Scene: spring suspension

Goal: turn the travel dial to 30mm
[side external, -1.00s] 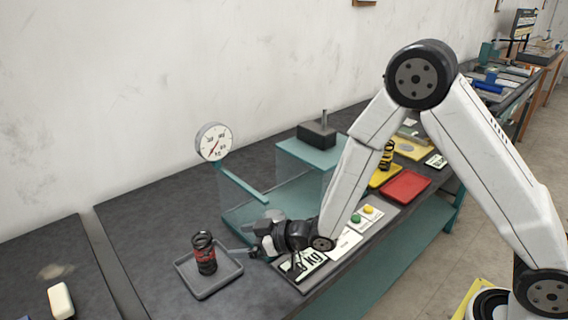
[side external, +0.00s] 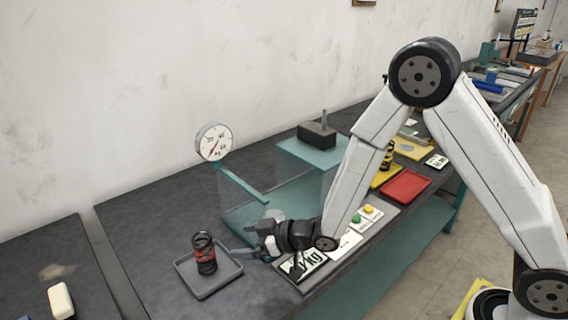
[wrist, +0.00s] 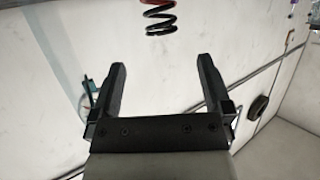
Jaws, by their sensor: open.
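A round white gauge with a red needle (side external: 213,142) stands on a teal post at the back of the bench. Its numbers are too small to read, and I cannot tell whether it is the travel dial. A pale grey round part (side external: 275,214) shows just behind my gripper, partly hidden by it. My gripper (side external: 240,252) is low over the bench front, right of the grey tray, with its fingers pointing left. In the wrist view its two fingers (wrist: 162,66) are apart with nothing between them. A dark coil spring with a red band (wrist: 160,15) shows beyond the fingertips.
The spring (side external: 204,254) stands upright in a grey tray (side external: 190,285). A teal stand (side external: 290,148) carries a dark block (side external: 316,134). A red tray (side external: 405,186), a yellow tray (side external: 378,180) and green and yellow buttons (side external: 362,214) lie to the right.

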